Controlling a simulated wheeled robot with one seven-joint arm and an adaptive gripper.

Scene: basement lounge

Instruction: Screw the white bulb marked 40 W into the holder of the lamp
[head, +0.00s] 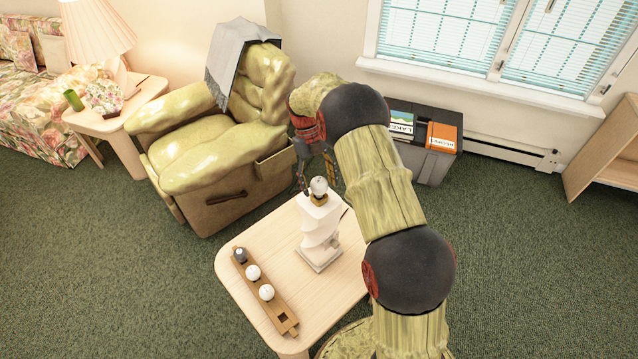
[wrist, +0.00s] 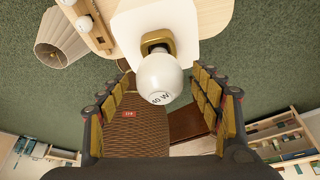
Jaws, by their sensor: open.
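The white bulb marked 40 W (wrist: 161,80) stands with its base at the brass holder (wrist: 157,40) of the lamp; how deep its thread sits is hidden. In the head view the bulb (head: 318,186) is on top of the white twisted lamp (head: 321,232), which stands upright on the wooden table. My gripper (head: 316,168) is open by the bulb, partly hidden by my arm. In the wrist view my gripper's (wrist: 162,76) two fingers are spread, one on each side of the bulb, with visible gaps to it.
A wooden rack (head: 276,308) with two white bulbs and a dark-topped one lies at the left of the table (head: 232,280). A green armchair (head: 215,155) stands behind the table. A grey bin (head: 434,165) with books stands below the window. Green carpet (head: 120,270) is clear at left.

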